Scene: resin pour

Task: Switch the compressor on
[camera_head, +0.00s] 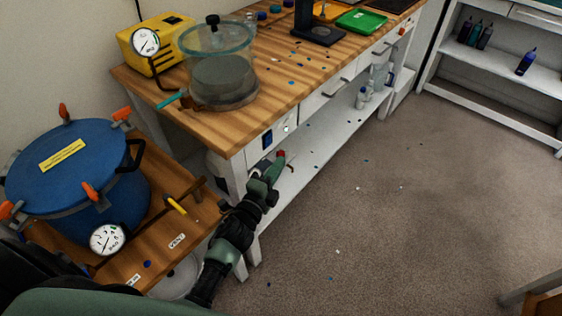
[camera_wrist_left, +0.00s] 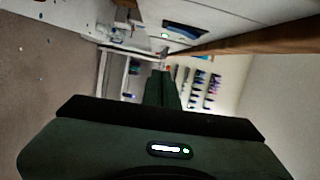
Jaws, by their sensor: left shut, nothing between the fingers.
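A dark switch plate (camera_head: 266,139) with a blue-lit part sits on the white front of the wooden workbench (camera_head: 200,115). It also shows in the left wrist view (camera_wrist_left: 185,32), beyond my fingers. My left gripper (camera_head: 279,163) is shut and empty, just below and right of the plate; a gap seems to remain, but touch cannot be judged. In the left wrist view my closed fingers (camera_wrist_left: 163,75) point toward the bench front. No compressor body is clearly identifiable; a dark, partly hidden shape (camera_head: 217,166) lies under the bench. My right gripper is not in view.
A blue pressure pot (camera_head: 70,175) with a gauge stands on the lower wooden stand at left. A yellow unit (camera_head: 155,45) and a clear chamber (camera_head: 222,65) stand on the bench. A lower shelf (camera_head: 310,150) runs beneath. The floor (camera_head: 400,220) at right is mostly clear.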

